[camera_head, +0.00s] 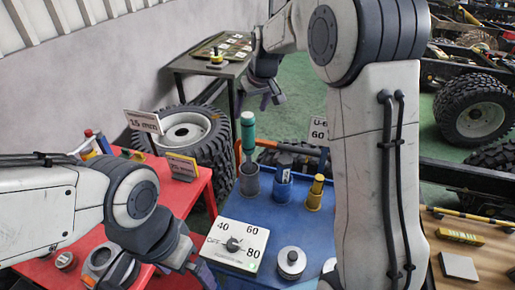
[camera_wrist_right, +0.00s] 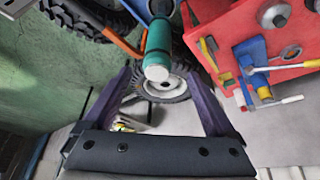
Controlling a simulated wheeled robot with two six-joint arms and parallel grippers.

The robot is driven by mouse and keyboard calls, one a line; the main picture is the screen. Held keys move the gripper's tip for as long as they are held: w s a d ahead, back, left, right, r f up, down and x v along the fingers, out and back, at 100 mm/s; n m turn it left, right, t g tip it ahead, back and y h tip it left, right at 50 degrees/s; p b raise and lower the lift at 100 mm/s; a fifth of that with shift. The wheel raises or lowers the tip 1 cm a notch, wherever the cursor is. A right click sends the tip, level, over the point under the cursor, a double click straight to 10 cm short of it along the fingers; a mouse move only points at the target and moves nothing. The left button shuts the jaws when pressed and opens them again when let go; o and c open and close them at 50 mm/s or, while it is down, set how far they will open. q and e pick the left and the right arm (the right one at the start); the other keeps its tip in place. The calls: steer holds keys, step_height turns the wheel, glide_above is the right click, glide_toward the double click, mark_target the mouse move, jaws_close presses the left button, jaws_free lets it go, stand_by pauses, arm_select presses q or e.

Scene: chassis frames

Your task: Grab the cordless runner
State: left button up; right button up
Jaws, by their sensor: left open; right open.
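The task's cordless runner is most likely the teal-green tool (camera_head: 248,130) standing upright in a grey round holder (camera_head: 249,179) on the blue table. In the right wrist view, the teal tool (camera_wrist_right: 159,48) has a pale round end and shows ahead of the fingers. My right gripper (camera_head: 268,100) is open and empty, above and a little right of the tool, not visibly touching it. It also shows in the right wrist view (camera_wrist_right: 158,78), its purple fingers spread. My left gripper (camera_head: 195,268) is open at the lower left, over the tables' edges.
On the blue table (camera_head: 262,213) stand a dial box (camera_head: 233,245), a blue holder (camera_head: 282,190), a yellow tool (camera_head: 315,190) and a round metal piece (camera_head: 291,262). A red table (camera_head: 190,193) stands left, with a wheel (camera_head: 185,133) behind. A sign stands close right of the tool.

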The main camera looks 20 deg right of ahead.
mark_target(250, 117)
steer(key=x, duration=0.2)
steer(key=p+x, duration=0.1)
steer(key=x, duration=0.1)
steer(key=shift+d+f, duration=0.1)
steer(key=shift+d, duration=0.2)
steer(key=p+x, duration=0.2)
steer(key=x, duration=0.2)
steer(key=shift+s+f, duration=0.1)
steer(key=shift+f, duration=0.45)
steer(key=shift+a, duration=0.1)
steer(key=shift+c, duration=0.3)
jaws_close()
steer(key=shift+w+r, duration=0.15)
steer(key=shift+w, duration=0.15)
